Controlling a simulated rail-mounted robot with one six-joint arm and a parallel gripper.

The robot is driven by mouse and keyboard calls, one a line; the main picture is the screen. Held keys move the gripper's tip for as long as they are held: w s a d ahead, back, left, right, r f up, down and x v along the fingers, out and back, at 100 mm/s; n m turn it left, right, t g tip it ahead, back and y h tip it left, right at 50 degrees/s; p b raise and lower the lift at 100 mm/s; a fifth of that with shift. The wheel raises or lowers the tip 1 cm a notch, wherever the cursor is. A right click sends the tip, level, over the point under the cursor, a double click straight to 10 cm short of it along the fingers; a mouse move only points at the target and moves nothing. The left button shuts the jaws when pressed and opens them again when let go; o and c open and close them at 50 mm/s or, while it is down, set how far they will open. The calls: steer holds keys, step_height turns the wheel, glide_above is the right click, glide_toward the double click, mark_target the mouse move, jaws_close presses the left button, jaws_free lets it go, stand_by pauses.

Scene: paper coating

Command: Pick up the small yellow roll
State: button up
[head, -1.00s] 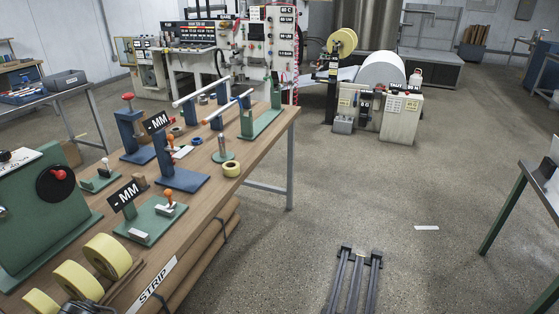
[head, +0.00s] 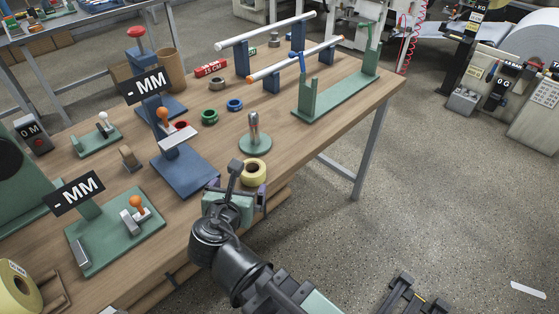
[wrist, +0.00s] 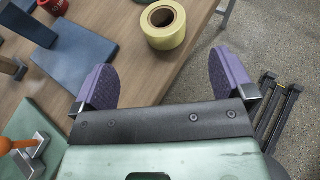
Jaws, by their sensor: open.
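The small yellow roll (head: 257,178) lies flat on the wooden table (head: 350,98) near its front edge, its hole facing up. In the wrist view the roll (wrist: 168,38) is at the top centre, beyond the fingertips and between their lines. My gripper (head: 237,188) is open and empty, just in front of the roll at the table edge. Its two purple-padded fingers show wide apart in the wrist view (wrist: 166,70). No finger touches the roll there.
A round green stand with a metal post (head: 254,142) stands just behind the roll. A blue stand with a "- MM" sign (head: 184,172) is to the left. Blue (head: 235,105) and green (head: 209,117) rings lie farther back. Table to the roll's right is clear.

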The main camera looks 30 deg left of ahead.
steer(key=b, duration=0.2)
glide_toward(254, 165)
steer(key=shift+w+a+f, duration=0.15)
steer(key=shift+w+a, duration=0.15)
steer(key=shift+w, duration=0.25)
steer(key=b+x, duration=0.1)
steer(key=x, duration=0.2)
steer(key=b+x, duration=0.1)
steer(key=x, duration=0.1)
steer(key=shift+d+f+b, duration=0.1)
steer(key=shift+f+b, duration=0.15)
steer(key=shift+b, duration=0.1)
steer(key=shift+w, duration=0.1)
steer(key=shift+r, duration=0.15)
steer(key=c, duration=1)
steer(key=shift+o, duration=0.2)
steer(key=shift+r, duration=0.1)
step_height(254, 165, up, 20)
steer(key=p, duration=2)
steer(key=shift+p, duration=0.3)
